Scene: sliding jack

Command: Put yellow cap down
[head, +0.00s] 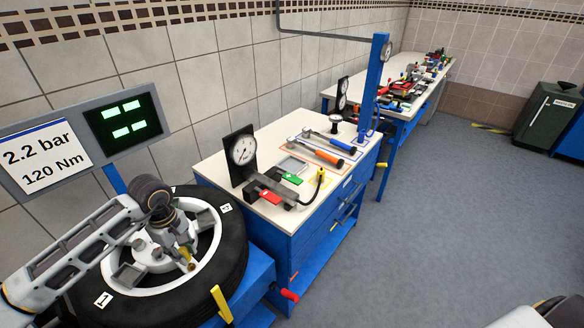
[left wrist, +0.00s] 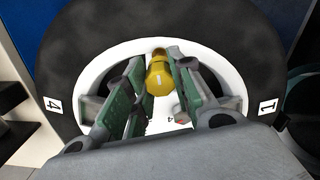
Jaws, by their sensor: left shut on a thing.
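My left gripper (head: 182,255) is over the white wheel rim (head: 206,242), inside the black tyre (head: 233,252). In the left wrist view its fingers (left wrist: 158,82) are shut on the yellow cap (left wrist: 159,76), which sits between the fingertips. The cap also shows in the head view, small and dull yellow (head: 191,267), just below the gripper. I cannot tell whether the cap touches the rim. The gripper hides part of the wheel's hub.
A screen panel (head: 75,145) reading 2.2 bar and 120 Nm stands behind the wheel.

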